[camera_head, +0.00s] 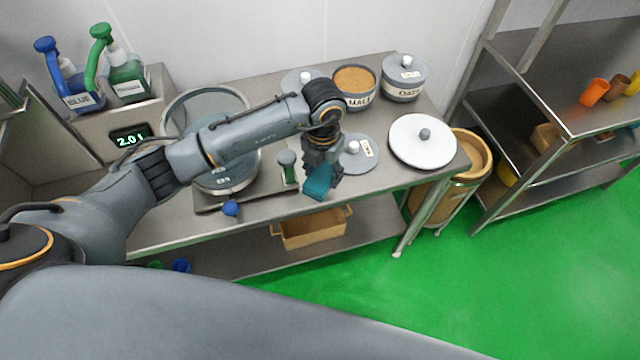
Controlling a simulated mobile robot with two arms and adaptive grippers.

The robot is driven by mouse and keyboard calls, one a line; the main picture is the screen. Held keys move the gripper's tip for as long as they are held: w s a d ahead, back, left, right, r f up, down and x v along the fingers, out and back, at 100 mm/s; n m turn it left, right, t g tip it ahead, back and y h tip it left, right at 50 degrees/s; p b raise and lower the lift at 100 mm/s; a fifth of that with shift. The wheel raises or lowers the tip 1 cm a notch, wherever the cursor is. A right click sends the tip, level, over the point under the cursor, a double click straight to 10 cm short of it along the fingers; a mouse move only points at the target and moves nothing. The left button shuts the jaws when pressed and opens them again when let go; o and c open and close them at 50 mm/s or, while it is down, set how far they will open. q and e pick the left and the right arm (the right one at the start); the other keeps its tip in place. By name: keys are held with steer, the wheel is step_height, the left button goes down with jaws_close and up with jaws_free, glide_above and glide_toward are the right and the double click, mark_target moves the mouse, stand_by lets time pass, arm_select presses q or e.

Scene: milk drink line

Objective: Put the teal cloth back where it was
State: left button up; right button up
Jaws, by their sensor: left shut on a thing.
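The teal cloth (319,184) hangs in my left gripper (318,166) at the front part of the steel table (380,182). The gripper is shut on it, and the fingertips are partly hidden by the wrist. I cannot tell whether the cloth touches the table. A grey lid (361,153) with a white knob lies just right of the gripper. My right gripper is not in view.
A malt pot (354,101) and a lidded oats pot (405,92) stand behind. A white lid (422,156) lies right. Blue and green spray bottles (128,84) stand back left.

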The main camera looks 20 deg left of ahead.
mark_target(321, 171)
arm_select(q)
steer(key=w+f+b, duration=0.1)
steer(key=w+a+f+b, duration=0.1)
steer(key=f, duration=0.1)
steer(key=shift+w, duration=0.1)
steer(key=shift+w+a+f+b, duration=0.1)
steer(key=shift+w+f+b, duration=0.1)
steer(key=shift+f+b, duration=0.15)
steer(key=shift+w+a+f+b, duration=0.1)
steer(key=shift+w+f+b, duration=0.1)
steer(key=shift+f+b, duration=1.15)
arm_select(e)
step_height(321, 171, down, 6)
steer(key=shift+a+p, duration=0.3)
arm_select(q)
steer(key=shift+f, duration=0.3)
steer(key=shift+f, duration=0.15)
steer(key=o, duration=1.1)
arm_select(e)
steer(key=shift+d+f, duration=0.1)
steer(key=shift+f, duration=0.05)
